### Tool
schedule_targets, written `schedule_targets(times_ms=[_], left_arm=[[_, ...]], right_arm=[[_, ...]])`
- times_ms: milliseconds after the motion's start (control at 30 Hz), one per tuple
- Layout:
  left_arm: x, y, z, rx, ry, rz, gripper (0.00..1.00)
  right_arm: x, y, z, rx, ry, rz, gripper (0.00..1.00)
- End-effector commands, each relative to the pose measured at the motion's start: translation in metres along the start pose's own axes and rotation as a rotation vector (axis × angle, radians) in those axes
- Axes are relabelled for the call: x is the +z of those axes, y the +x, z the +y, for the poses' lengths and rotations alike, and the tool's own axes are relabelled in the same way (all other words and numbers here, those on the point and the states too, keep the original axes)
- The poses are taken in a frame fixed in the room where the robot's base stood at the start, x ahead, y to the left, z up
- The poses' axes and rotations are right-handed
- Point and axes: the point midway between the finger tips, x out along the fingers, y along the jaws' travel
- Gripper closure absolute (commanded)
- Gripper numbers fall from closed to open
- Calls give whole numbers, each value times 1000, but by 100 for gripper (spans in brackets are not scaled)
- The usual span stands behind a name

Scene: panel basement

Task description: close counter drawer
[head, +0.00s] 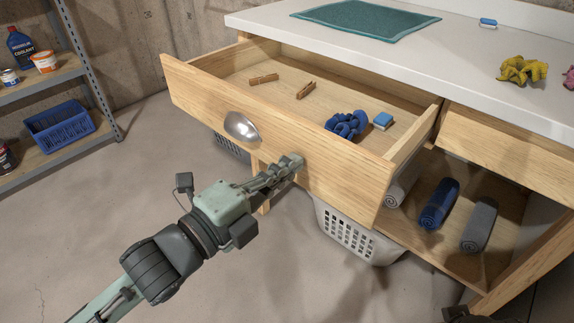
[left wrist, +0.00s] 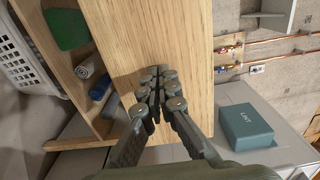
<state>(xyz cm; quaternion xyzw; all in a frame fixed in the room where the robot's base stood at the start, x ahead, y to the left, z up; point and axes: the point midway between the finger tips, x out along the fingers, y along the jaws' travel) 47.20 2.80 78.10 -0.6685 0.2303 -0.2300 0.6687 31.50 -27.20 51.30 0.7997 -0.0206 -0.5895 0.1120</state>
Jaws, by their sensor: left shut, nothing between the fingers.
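The counter drawer (head: 325,174) is pulled well out from under the white counter top (head: 440,62). Its wooden front carries a metal cup handle (head: 241,127). My left gripper (head: 293,163) is shut and empty, with its fingertips at the drawer front, to the right of and below the handle. In the left wrist view the shut fingers (left wrist: 157,80) are against or very close to the wooden front (left wrist: 140,35); contact is hard to tell. Inside the drawer lie two clothespins (head: 264,79), a dark blue bundle (head: 346,124) and a small blue block (head: 383,121). My right gripper is not clearly visible.
A white laundry basket (head: 352,238) stands below the drawer. Rolled towels (head: 439,204) lie on the lower shelf. A metal shelf (head: 88,75) with a blue basket (head: 59,123) stands at the left. The floor around my left arm is clear.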

Motion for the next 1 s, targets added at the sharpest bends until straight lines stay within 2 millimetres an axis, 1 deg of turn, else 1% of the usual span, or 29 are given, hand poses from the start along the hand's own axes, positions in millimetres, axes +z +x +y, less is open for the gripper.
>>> schedule_targets(times_ms=[167, 200, 267, 367, 467, 600, 700, 833, 1000], left_arm=[[0, 5, -2, -1, 0, -1, 100], [0, 8, -2, -1, 0, -1, 100], [0, 15, -3, -2, 1, 0, 100], [0, 31, -5, -2, 0, 0, 100], [0, 53, -6, -3, 1, 0, 100], [0, 91, -6, -3, 1, 0, 100], [0, 119, -5, -3, 2, 0, 100], [0, 154, -4, -4, 2, 0, 100], [0, 194, -2, -2, 2, 0, 100]], right_arm=[[-2, -2, 0, -2, 0, 7, 60], [-3, 1, 0, -3, 0, 5, 60], [-1, 13, -3, -10, 1, -7, 60], [0, 27, -6, -19, 0, -15, 60], [2, 45, -9, -29, 0, -23, 60], [7, 70, -16, -45, 0, -33, 60], [11, 84, -19, -53, 1, -37, 60], [15, 95, -23, -60, 1, -40, 60], [17, 100, -24, -63, 2, -40, 60]])
